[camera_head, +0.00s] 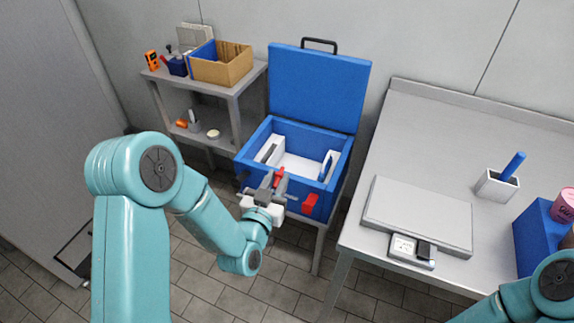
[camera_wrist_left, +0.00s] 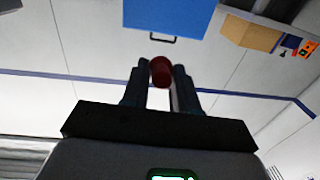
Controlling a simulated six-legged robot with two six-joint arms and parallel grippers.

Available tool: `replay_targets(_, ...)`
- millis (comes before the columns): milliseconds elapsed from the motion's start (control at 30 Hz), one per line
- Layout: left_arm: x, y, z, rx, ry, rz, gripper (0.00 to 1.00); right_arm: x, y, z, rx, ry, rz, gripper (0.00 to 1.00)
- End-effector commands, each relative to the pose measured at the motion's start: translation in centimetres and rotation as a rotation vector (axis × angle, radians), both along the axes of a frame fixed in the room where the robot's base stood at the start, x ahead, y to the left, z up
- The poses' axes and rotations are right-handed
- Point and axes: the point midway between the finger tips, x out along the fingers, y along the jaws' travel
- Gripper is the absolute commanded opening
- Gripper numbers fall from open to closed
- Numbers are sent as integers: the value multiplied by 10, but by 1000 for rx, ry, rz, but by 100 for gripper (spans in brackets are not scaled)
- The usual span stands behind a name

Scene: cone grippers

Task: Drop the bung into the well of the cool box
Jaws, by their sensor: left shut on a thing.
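The blue cool box (camera_head: 258,142) stands open on a low stand, its lid (camera_head: 318,85) raised at the back. Its white well (camera_head: 299,164) is in view, partly hidden at the front by my left gripper. My left gripper (camera_head: 276,181) is at the box's front, near the rim; its exact height over the rim is hard to tell. It is shut on the red bung (camera_head: 280,174). In the left wrist view the bung (camera_wrist_left: 161,72) shows as a dark red round shape between the fingertips. My right gripper is out of view; only part of that arm shows at bottom right.
The box has a red latch (camera_head: 310,204) in front and a blue-and-white item (camera_head: 328,166) at its right inner wall. A shelf (camera_head: 215,120) with a carton (camera_head: 222,66) stands left. A bench with a scale (camera_head: 418,215) and a blue-handled holder (camera_head: 496,186) stands right.

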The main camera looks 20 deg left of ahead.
Motion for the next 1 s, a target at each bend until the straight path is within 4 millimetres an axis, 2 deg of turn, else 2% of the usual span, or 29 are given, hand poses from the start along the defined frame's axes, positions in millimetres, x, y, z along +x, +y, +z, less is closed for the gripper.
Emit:
replay_targets(500, -1, 0, 1, 0, 0, 0, 14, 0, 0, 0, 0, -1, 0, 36)
replay_targets(733, -36, 0, 18, 0, 0, 0, 14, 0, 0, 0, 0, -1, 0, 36)
replay_targets(1000, -39, 0, 19, 0, 0, 0, 14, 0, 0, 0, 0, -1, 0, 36)
